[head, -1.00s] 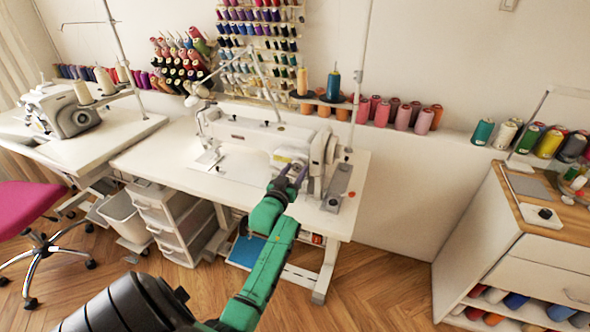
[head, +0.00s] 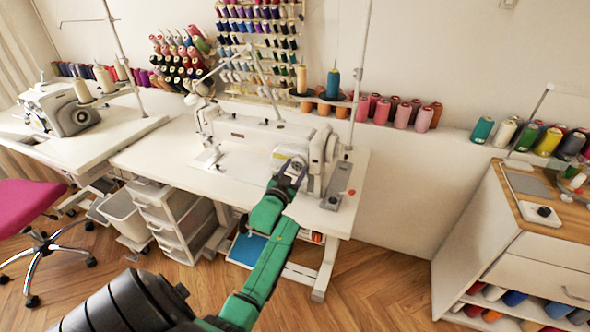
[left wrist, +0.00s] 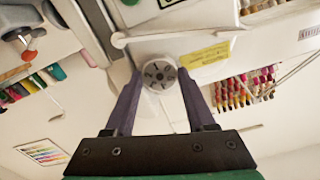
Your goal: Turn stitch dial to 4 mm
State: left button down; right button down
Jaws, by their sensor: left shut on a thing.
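The stitch dial (left wrist: 158,74) is a small round grey knob with dark marks on its face, on the white sewing machine (head: 255,135). In the left wrist view it sits between the two purple-grey fingers of my left gripper (left wrist: 159,76). The fingers are shut on its sides. In the head view my left gripper (head: 293,170) reaches the right part of the machine's front, and the dial there is too small to read. I cannot read the dial's setting. My right gripper is in neither view now.
A yellow label (left wrist: 204,54) is beside the dial. The machine stands on a white table (head: 165,157), with a white drawer unit (head: 172,215) below. Thread spools (head: 402,112) line the ledge behind. A wooden-topped cabinet (head: 553,225) stands at right, with clear floor between.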

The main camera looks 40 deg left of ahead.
pick_arm(q)
jog(key=c, duration=0.5)
grip_release()
jog(key=v, duration=1.4)
jog(key=shift+s+d+b, duration=0.15)
jog(key=shift+s+b, duration=0.15)
jog(key=s+d+f+m+g+h, duration=0.1)
jog(key=s+d+f+g+h, duration=0.3)
jog(key=f, duration=1.1)
jog(key=w+d+f+g+h, duration=0.15)
jog(key=d+f, duration=0.45)
jog(key=f, duration=0.8)
jog(key=s+d+f+m+g, duration=0.1)
jog(key=s+d+f+g, duration=0.35)
jog(key=s+f, duration=0.7)
jog(key=s+f+g, duration=0.2)
jog(key=s+f, duration=0.1)
jog(key=s, duration=0.3)
jog(key=s+a+f+g, duration=0.1)
jog(key=s+f+g, duration=0.1)
jog(key=s, duration=0.3)
jog(key=s+f+m+g, duration=0.1)
jog(key=s+f+g, duration=0.1)
jog(key=s+f, duration=0.2)
jog(key=shift+s+a, duration=0.15)
jog(key=shift+s, duration=1.25)
